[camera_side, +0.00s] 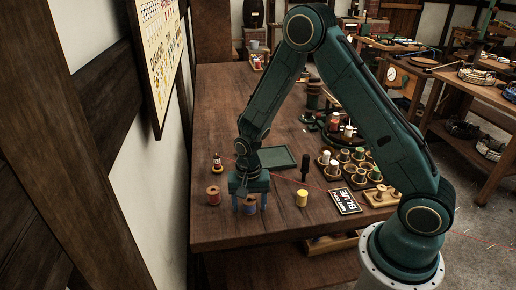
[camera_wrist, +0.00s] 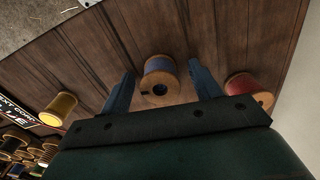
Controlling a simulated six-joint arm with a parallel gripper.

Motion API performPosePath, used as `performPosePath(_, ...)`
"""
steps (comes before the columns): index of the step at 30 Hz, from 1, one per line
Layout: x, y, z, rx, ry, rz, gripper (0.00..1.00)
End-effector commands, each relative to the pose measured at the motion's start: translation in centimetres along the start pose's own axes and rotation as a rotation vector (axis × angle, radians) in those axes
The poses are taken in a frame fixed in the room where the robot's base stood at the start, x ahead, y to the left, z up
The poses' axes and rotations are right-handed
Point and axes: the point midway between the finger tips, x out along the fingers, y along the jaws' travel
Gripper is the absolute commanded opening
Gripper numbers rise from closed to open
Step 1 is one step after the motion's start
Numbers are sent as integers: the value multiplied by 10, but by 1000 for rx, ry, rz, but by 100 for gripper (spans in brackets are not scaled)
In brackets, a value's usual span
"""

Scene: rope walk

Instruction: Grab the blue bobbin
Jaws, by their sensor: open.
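The blue bobbin (camera_side: 250,205) stands upright near the front left of the wooden table, under my gripper (camera_side: 249,192). In the wrist view the blue bobbin (camera_wrist: 159,80) shows its pale wooden end and blue thread between my two blue fingers (camera_wrist: 160,88). The fingers are open, one on each side, with a visible gap to it. In the side view the gripper hides the top of the bobbin.
A red bobbin (camera_side: 213,195) stands just left of the blue one, close to a finger in the wrist view (camera_wrist: 248,92). A yellow bobbin (camera_side: 301,198) stands to the right. A "BLUE" sign (camera_side: 344,201), a green tray (camera_side: 278,158) and racks of bobbins lie beyond.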

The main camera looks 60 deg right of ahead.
Motion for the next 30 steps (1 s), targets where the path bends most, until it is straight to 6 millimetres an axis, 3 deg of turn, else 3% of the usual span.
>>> performPosePath(15, 1, 0, 0, 0, 0, 0, 63)
performPosePath(16, 1, 0, 0, 0, 0, 0, 61)
performPosePath(23, 1, 0, 0, 0, 0, 0, 16)
performPosePath(30, 1, 0, 0, 0, 0, 0, 15)
